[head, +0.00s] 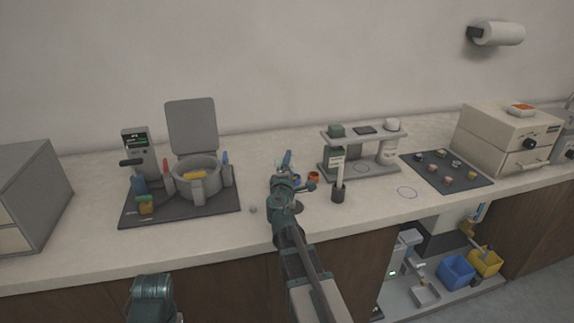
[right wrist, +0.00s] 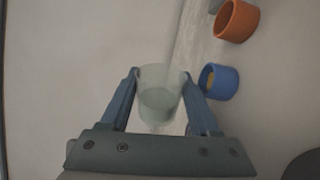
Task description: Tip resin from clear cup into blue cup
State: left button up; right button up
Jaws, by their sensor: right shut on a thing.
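My right gripper (right wrist: 160,85) is shut on the clear cup (right wrist: 160,98), with one blue finger on each side of it. The cup is translucent, and a darker round patch shows in it; I cannot tell how much resin it holds. The blue cup (right wrist: 219,82) is just right of the gripper in the right wrist view, apart from the clear cup, with something yellowish inside. Of my left arm only a link shows at the bottom.
An orange cup (right wrist: 237,20) stands near the blue cup. A dark cup with a white stick (head: 338,190) and a grey shelf stand (head: 360,170) are to the right. The counter's front strip is mostly clear.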

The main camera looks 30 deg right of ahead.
jog(key=shift+s+d+r+m, duration=0.1)
jog(key=shift+s+d+m, duration=0.1)
jog(key=shift+m, duration=0.6)
jog(key=shift+s+d+r+m, duration=0.1)
jog(key=shift+d+m, duration=0.05)
jog(key=shift+m, duration=0.65)
dwell(1.6)
